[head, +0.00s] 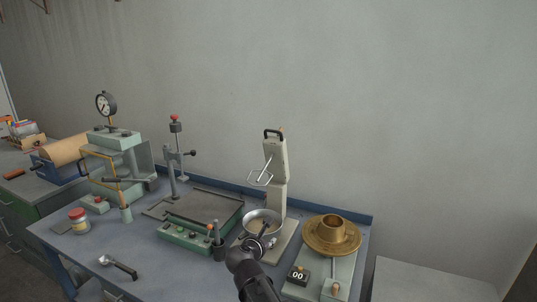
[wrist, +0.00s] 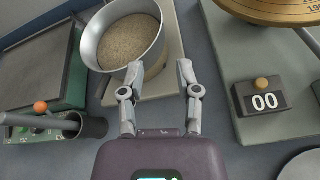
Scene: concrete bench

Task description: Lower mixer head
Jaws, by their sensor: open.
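The mixer stands on the bench with its pale head (head: 278,158) tilted up, a dark handle at its top end and a wire beater (head: 261,177) hanging out toward the left. Its metal bowl (head: 262,219) sits below on the mixer base; in the wrist view the bowl (wrist: 124,38) holds a grainy tan material. My gripper (wrist: 158,72) is open and empty, its fingertips just in front of the bowl's near right side. In the head view my arm comes up from the bottom and partly hides the bowl's front.
Right of the mixer is a brass wheel (head: 332,234) on a pale green base, with a black counter reading 00 (wrist: 260,97). A gauge press (head: 118,150) stands farther left.

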